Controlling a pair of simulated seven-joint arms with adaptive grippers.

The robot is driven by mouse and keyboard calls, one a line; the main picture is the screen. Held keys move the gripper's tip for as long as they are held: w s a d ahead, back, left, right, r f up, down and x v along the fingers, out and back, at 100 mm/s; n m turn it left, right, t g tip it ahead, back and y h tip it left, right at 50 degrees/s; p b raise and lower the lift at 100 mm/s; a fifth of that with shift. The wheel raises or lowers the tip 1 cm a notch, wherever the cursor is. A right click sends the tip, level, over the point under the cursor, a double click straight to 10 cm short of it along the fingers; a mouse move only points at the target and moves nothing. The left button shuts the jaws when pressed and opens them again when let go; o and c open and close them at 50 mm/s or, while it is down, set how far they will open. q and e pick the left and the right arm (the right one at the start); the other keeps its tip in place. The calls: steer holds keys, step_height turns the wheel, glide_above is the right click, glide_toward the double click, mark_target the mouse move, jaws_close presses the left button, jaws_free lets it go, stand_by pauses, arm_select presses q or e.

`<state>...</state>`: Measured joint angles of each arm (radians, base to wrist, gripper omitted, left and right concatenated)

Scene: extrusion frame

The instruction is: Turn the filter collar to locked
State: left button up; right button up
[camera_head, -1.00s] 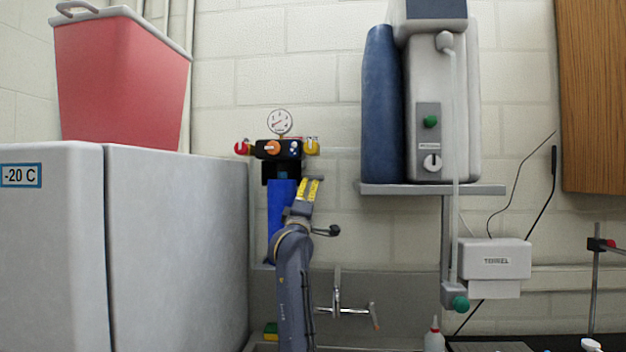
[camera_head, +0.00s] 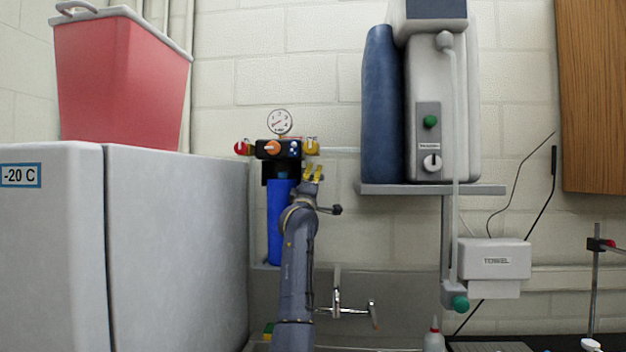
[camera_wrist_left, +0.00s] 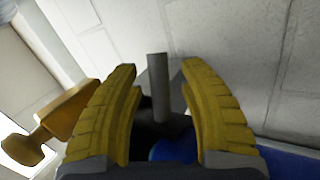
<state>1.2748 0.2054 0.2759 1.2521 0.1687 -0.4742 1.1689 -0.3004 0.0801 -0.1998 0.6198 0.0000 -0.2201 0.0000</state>
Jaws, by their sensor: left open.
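The filter has a blue housing (camera_head: 280,222) hanging below a black head on the wall; its lower part shows again in the wrist view (camera_wrist_left: 172,151). The collar between them is largely hidden by shadow and my gripper. A grey lever (camera_wrist_left: 157,85) shows in the wrist view and appears to belong to the collar. My left gripper (camera_head: 313,172) is open at the right side of the filter's top. Its yellow fingers stand on either side of the lever, with gaps visible. I cannot tell the lock position. My right gripper is out of view.
A gauge (camera_head: 279,122), orange knob (camera_head: 272,147), red valve (camera_head: 241,148) and yellow valve (camera_head: 311,147) sit above the filter. A yellow-orange handle (camera_wrist_left: 55,115) is close left in the wrist view. The freezer (camera_head: 175,245) stands left; a sink faucet (camera_head: 340,303) is below.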

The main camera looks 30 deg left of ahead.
arm_select(q)
jaws_close()
stand_by(0.3)
